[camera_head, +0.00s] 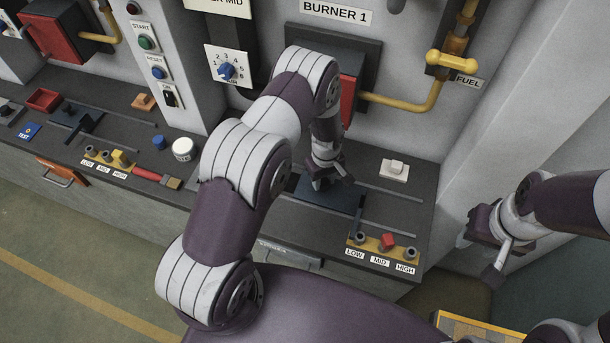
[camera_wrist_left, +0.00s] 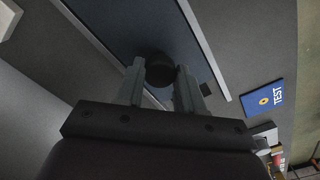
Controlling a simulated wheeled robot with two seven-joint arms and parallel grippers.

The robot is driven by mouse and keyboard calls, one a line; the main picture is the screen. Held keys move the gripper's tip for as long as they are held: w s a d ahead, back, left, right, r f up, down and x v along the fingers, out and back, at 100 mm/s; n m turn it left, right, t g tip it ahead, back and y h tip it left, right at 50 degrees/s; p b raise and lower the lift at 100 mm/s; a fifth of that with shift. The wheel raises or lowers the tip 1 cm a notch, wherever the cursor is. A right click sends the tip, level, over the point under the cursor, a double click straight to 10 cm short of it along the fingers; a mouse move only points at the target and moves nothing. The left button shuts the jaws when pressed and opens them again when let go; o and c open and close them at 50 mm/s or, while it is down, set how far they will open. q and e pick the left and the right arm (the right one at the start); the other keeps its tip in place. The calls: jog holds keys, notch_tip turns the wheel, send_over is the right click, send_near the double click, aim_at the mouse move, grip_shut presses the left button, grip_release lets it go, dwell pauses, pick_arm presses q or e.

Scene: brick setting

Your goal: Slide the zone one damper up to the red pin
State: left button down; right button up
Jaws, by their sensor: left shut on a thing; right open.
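The damper is a dark blue-grey plate (camera_head: 325,199) in a slot with rails on the counter below the BURNER 1 sign. Its thin pointer (camera_head: 357,222) stands near the LOW end of a yellow strip (camera_head: 370,243). The red pin (camera_head: 388,241) stands at MID on that strip, to the right of the pointer. My left gripper (camera_head: 325,180) is shut on the damper's round dark knob, which shows between the fingers in the left wrist view (camera_wrist_left: 159,70). My right gripper (camera_head: 490,243) is open and empty, off the counter's right side.
A white block (camera_head: 394,170) sits behind the rails. A white round jar (camera_head: 184,149) and a red-handled brush (camera_head: 155,177) lie left of my arm. Another slide (camera_head: 76,118) has its own yellow strip further left. A blue TEST tag (camera_wrist_left: 264,99) shows in the wrist view.

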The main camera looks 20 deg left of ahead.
aim_at(345, 196)
pick_arm(q)
jog(key=d, duration=0.2)
jog(key=d+b, duration=0.1)
jog(key=d, duration=0.3)
jog(key=shift+w, duration=0.25)
jog(key=shift+d, duration=0.4)
jog(key=c, duration=0.7)
grip_release()
notch_tip(345, 196, up, 13)
jog(key=b, duration=0.4)
